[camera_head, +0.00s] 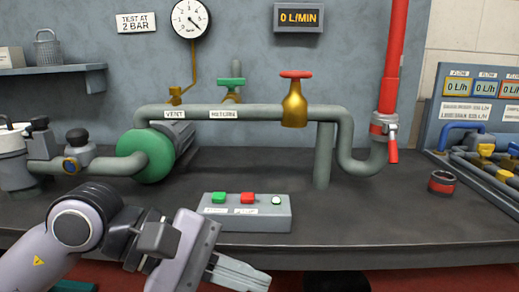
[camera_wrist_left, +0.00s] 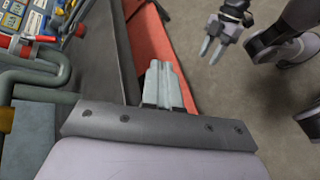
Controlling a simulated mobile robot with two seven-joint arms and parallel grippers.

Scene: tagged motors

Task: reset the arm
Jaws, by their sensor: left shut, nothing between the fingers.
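My left gripper (camera_head: 240,275) is low in the head view, in front of the bench's front edge and below the button box. Its fingers are together and empty; they also show in the left wrist view (camera_wrist_left: 165,85). My right gripper (camera_wrist_left: 212,48) shows only in the left wrist view, at the upper right over the floor. Its two fingers are apart with nothing between them. The left arm comes in from the lower left of the head view.
The dark bench (camera_head: 400,225) carries a button box (camera_head: 245,221) with green, red and white buttons. Behind stand grey piping (camera_head: 250,112), a green motor flange (camera_head: 150,155) and a red pipe (camera_head: 395,60). A small red-and-black ring (camera_head: 441,183) lies right, near a gauge panel (camera_head: 480,110).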

